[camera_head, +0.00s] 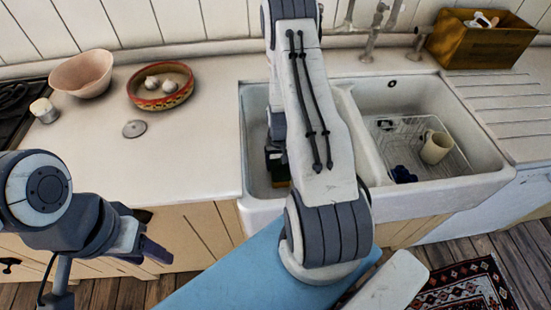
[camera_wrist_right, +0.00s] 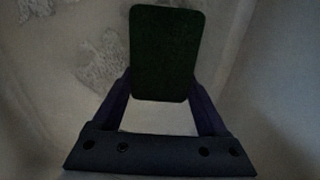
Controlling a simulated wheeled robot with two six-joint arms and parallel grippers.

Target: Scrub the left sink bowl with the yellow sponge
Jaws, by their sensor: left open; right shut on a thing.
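The left sink bowl (camera_head: 256,110) is white and mostly hidden behind my right arm in the head view. My right gripper (camera_wrist_right: 162,95) is down inside the bowl, shut on the sponge (camera_wrist_right: 163,52). The sponge shows a dark green face in the right wrist view; a small green and yellowish part shows beside my arm in the head view. Pale, patchy marks (camera_wrist_right: 105,55) show on the bowl surface near the sponge. I cannot tell whether the sponge touches the bowl. My left gripper (camera_head: 150,250) is open and empty, low in front of the counter.
The right sink bowl (camera_head: 385,98) holds a wire rack (camera_head: 455,160), a cream mug (camera_head: 436,147) and a dark blue item (camera_head: 403,174). A wooden box (camera_head: 480,45) stands behind. A pink bowl (camera_head: 82,74), a patterned bowl (camera_head: 161,100) and a lid (camera_head: 134,129) sit left.

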